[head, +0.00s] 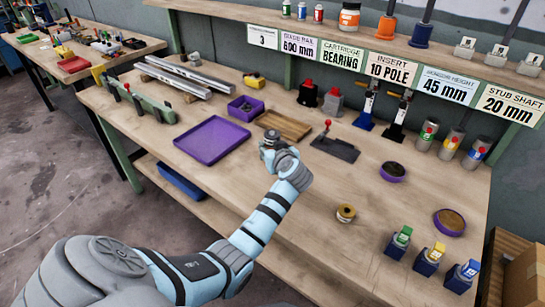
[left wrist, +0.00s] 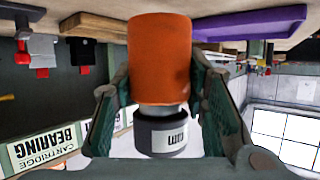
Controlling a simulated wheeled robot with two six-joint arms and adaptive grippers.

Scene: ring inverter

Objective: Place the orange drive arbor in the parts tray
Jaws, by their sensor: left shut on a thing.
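The orange drive arbor (left wrist: 160,55) fills the middle of the left wrist view: an orange cylinder with a silver neck and a dark grey labelled collar (left wrist: 160,135). My left gripper (left wrist: 160,88) has its fingers on both sides of it and is shut on it. In the head view my left gripper (head: 270,141) is over the bench, just right of the flat purple tray (head: 204,145); the arbor's orange part is hidden there. The tray looks empty, and its purple edge also shows in the left wrist view (left wrist: 250,25). My right gripper is not in view.
A wooden board (head: 284,124) lies just behind the gripper, and a dark plate with a red knob (head: 335,148) stands to its right. A small purple bin (head: 245,109) is behind the tray. Metal rails (head: 190,72) lie at the back left. The bench front is mostly clear.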

